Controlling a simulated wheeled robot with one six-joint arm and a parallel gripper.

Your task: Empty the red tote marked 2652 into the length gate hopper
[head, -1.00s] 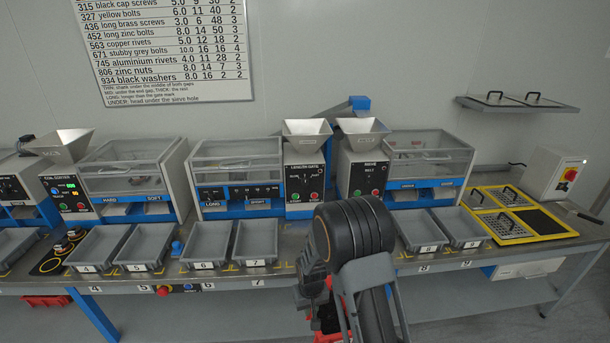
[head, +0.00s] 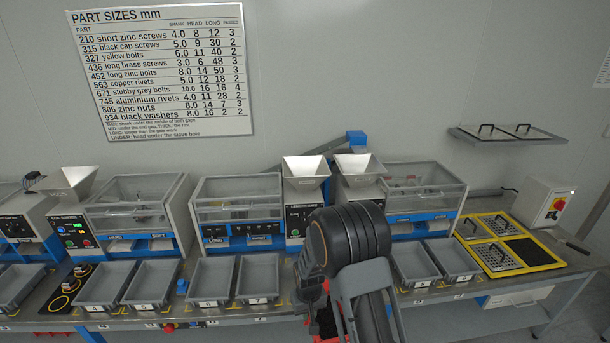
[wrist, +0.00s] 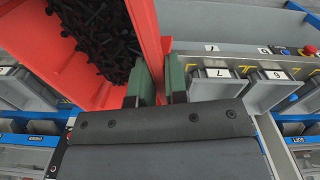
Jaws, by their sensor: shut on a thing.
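The red tote (wrist: 72,82) fills the left of the wrist view, with many small black screw-like parts (wrist: 105,35) inside. My gripper (wrist: 159,84) is shut on the tote's wall, with a green finger on either side. In the head view only a bit of red (head: 325,322) shows beneath my arm, which hides the rest. No 2652 mark is visible.
A similar hopper (head: 359,167) stands close to its right, another (head: 70,183) at far left. Grey trays line the bench front, including tray 6 (head: 210,280) and tray 7 (head: 258,278). A yellow-edged panel (head: 515,255) lies at right. A wall shelf (head: 508,136) hangs above.

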